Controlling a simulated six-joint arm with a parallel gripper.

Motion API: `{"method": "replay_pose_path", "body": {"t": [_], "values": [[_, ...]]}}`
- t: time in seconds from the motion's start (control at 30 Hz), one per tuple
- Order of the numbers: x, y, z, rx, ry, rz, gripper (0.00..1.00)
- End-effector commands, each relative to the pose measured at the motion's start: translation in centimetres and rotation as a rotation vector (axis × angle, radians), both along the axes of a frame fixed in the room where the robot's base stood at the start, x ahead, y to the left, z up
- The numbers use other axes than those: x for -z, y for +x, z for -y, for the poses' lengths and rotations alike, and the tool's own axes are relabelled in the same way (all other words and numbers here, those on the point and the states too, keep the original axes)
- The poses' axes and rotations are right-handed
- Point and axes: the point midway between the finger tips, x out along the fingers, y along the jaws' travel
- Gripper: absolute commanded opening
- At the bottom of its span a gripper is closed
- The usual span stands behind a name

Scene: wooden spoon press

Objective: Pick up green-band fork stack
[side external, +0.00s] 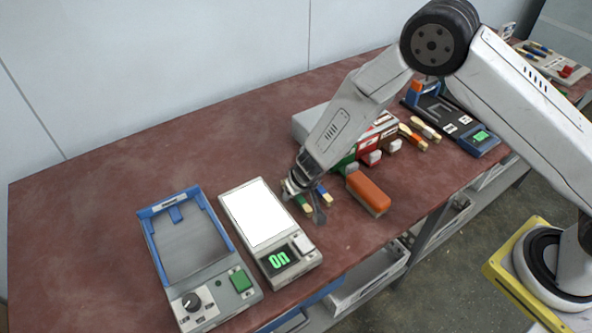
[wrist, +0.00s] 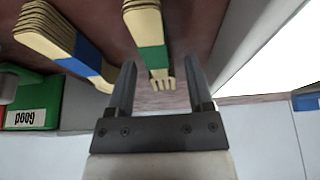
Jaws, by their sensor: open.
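The green-band fork stack (wrist: 151,58) is pale wood with a green band. In the wrist view its tines point toward my gripper (wrist: 160,64). The tine end lies between my two open fingers, with a gap showing on each side. In the side external view the green-band stack (side external: 304,204) lies on the table beside the light panel, partly hidden by my gripper (side external: 318,210). A blue-band stack (wrist: 88,52) lies to its left in the wrist view; it also shows in the side view (side external: 325,197).
The lit white panel device (side external: 253,213) and a blue-grey tray device (side external: 190,250) stand to the left. An orange block (side external: 368,191) lies to the right. Coloured bins (side external: 372,143) with several wooden pieces stand behind. The table's left part (side external: 80,230) is clear.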

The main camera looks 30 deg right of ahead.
Motion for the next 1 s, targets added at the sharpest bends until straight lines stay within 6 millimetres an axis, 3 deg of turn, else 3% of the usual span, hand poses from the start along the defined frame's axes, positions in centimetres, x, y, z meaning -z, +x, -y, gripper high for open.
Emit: {"method": "replay_pose_path", "body": {"t": [0.37, 0.57, 1.0], "values": [[-0.02, -0.01, -0.01, 0.000, 0.000, 0.000, 0.63], [-0.03, -0.01, -0.01, -0.001, 0.000, 0.000, 0.00], [-0.12, 0.00, -0.01, -0.001, 0.000, 0.000, 0.00]]}}
